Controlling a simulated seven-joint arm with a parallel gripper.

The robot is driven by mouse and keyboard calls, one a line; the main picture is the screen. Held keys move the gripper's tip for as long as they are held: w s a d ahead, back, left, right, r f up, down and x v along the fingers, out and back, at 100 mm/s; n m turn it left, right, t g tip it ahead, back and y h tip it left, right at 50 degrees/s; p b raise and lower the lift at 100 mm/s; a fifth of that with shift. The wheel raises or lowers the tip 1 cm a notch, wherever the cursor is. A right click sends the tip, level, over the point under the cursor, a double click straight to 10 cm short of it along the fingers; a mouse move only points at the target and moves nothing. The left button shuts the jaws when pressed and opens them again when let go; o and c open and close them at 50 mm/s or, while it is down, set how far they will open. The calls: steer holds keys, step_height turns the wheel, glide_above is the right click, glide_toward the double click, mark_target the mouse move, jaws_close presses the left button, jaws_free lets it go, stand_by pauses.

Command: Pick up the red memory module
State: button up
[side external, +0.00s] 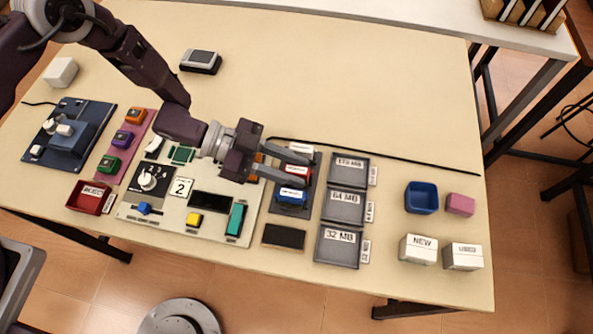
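The red memory module (298,172) sits on a dark tray (276,204) in the middle of the table, between a white module (301,149) above it and a blue module (291,196) below it. My gripper (304,171) reaches in from the left, low over the tray. Its two dark fingers are spread apart, one on the white module's side and one on the blue module's side, with the red module between them. The fingers partly hide the red module's edges. I cannot tell whether either finger touches it.
Right of the tray stand three grey labelled bins (339,247), then a blue box (421,197), a pink block (460,204) and white NEW and USED boxes (418,249). A control panel (160,213) lies left. A black cable (400,157) runs behind. The back table is mostly clear.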

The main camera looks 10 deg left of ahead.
jaws_close()
